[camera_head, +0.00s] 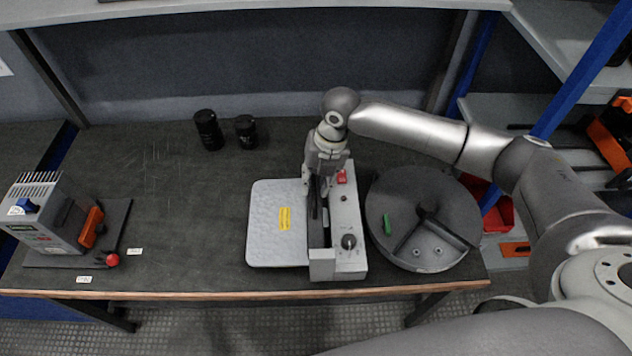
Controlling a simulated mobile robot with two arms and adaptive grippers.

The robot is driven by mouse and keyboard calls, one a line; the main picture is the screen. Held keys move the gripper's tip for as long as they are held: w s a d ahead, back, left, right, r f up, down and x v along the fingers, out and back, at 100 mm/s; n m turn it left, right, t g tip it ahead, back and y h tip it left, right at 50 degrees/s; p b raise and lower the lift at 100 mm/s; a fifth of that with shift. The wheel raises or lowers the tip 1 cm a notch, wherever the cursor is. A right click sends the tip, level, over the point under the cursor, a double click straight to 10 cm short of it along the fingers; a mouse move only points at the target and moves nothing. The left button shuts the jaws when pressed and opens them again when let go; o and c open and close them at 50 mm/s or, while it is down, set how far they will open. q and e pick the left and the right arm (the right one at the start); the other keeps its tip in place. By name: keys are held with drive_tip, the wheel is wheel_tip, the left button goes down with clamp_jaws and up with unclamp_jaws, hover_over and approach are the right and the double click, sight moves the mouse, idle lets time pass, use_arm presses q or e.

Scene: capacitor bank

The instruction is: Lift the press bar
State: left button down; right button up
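A light grey press machine stands on the bench, with a flat plate (268,215) on its left and a narrow housing (345,215) on its right. A dark strip (317,232) runs lengthwise between them; it looks like the press bar, but my gripper partly covers it. My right gripper (317,198) points down over the far part of this strip, at or very near it. Its fingers blend with the dark parts, so I cannot tell whether they grip anything. My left gripper is out of view.
The housing has a red switch (342,177) and a dark knob (348,242). A round grey drum (390,205) stands close to its right. Two black cylinders (208,130) (246,132) stand behind. A grey device (48,222) is at the left; the bench between is clear.

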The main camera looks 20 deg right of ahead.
drive_tip(key=shift+f, duration=0.1)
wheel_tip(320, 180, up, 12)
drive_tip(key=d, duration=0.2)
drive_tip(key=shift+s+d+f, duration=0.15)
drive_tip(key=shift+s, duration=0.25)
drive_tip(key=shift+s+f, duration=0.1)
idle(0.4)
